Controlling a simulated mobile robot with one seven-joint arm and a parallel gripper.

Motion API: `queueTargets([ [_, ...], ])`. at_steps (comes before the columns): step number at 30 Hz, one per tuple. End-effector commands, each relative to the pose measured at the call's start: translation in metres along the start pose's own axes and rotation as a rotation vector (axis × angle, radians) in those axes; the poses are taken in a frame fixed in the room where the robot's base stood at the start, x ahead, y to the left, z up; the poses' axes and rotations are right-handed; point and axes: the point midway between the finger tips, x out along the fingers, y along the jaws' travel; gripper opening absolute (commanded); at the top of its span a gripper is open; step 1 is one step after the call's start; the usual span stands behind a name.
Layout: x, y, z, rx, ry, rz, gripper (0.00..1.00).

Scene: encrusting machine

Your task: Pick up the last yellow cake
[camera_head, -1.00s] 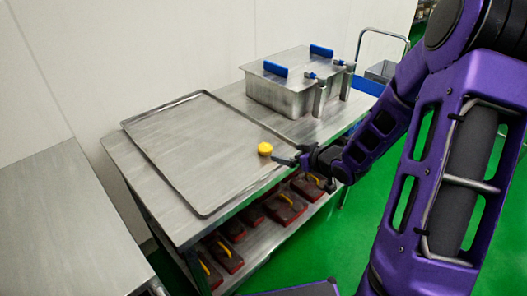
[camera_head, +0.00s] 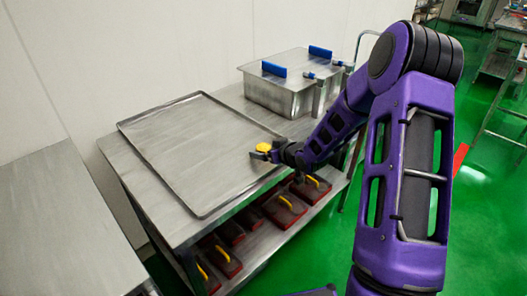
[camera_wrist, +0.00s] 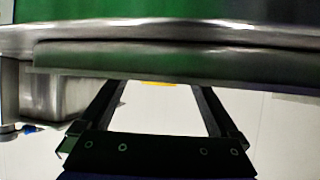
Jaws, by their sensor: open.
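The yellow cake (camera_head: 263,147) is small and round and sits near the right edge of a large flat metal tray (camera_head: 170,150). No other cake shows on the tray. My gripper (camera_head: 262,155) is at the cake in the head view, with its dark fingers open. In the wrist view, the two fingers (camera_wrist: 158,86) stand wide apart. Only a thin yellow sliver of the cake (camera_wrist: 157,83) shows between their tips; the rest is hidden. I cannot tell whether a finger touches the cake.
The tray lies on a metal table (camera_head: 190,236). A lidded steel box with blue handles (camera_head: 285,95) stands behind it to the right. Red blocks with yellow handles (camera_head: 284,208) fill the shelf below. Another metal table (camera_head: 60,225) is at the left.

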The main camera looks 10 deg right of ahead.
Motion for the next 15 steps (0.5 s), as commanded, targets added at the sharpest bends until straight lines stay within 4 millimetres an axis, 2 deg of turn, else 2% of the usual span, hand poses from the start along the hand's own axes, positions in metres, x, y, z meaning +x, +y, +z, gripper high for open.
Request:
queueTargets([
  [5,-0.0004,0.0002,-0.0002,0.000,0.000,0.000,0.95],
  [15,-0.0006,0.0003,-0.0002,0.000,0.000,0.000,0.34],
])
